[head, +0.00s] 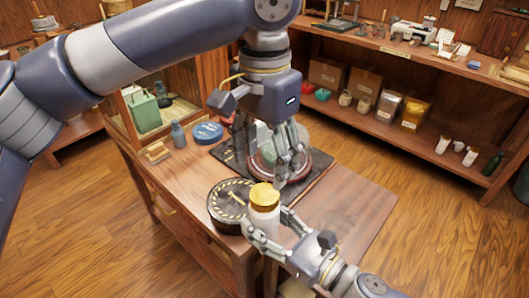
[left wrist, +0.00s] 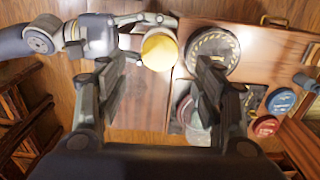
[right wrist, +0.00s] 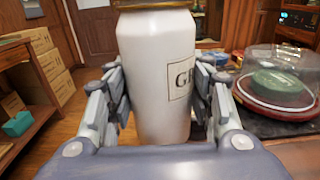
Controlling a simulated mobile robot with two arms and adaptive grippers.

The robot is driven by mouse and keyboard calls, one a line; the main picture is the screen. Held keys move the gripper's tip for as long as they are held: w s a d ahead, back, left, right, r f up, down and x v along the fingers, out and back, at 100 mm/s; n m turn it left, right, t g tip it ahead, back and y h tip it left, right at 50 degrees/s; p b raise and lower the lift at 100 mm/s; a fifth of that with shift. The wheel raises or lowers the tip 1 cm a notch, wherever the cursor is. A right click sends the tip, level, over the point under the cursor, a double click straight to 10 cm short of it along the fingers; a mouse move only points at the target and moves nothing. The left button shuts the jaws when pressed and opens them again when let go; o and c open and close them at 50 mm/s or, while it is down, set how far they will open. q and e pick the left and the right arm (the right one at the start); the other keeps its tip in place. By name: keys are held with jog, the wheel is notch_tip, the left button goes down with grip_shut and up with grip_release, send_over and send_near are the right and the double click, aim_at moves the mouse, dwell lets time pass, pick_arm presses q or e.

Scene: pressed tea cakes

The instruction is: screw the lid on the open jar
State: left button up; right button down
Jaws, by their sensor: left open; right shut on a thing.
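A white jar (head: 264,220) with dark lettering stands upright in my right gripper (head: 265,235), which is shut around its body. It fills the middle of the right wrist view (right wrist: 150,75). A gold lid (head: 264,194) sits on top of the jar; whether it is screwed tight cannot be told. The lid also shows in the left wrist view (left wrist: 159,52), just beyond and between the spread fingers. My left gripper (head: 290,165) is open and empty, pointing down, above and behind the jar in the head view.
A round dark tin with a patterned rim (head: 213,212) stands left of the jar. A glass dome over a green cake (right wrist: 278,82) stands behind. A blue tin (head: 208,131) and a bottle (head: 178,136) are farther back. The table's right part (head: 350,205) is clear.

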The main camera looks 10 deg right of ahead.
aim_at(264, 193)
pick_arm(q)
notch_tip(264, 193, down, 8)
jog(key=shift+r, duration=0.2)
jog(key=shift+c, duration=0.2)
jog(key=c, duration=1.1)
jog(key=shift+o, duration=0.2)
jog(key=m, duration=0.5)
jog(key=o, duration=1.2)
jog(key=shift+o, duration=0.2)
jog(key=shift+r, duration=0.1)
notch_tip(264, 193, up, 12)
jog(key=shift+w, duration=0.1)
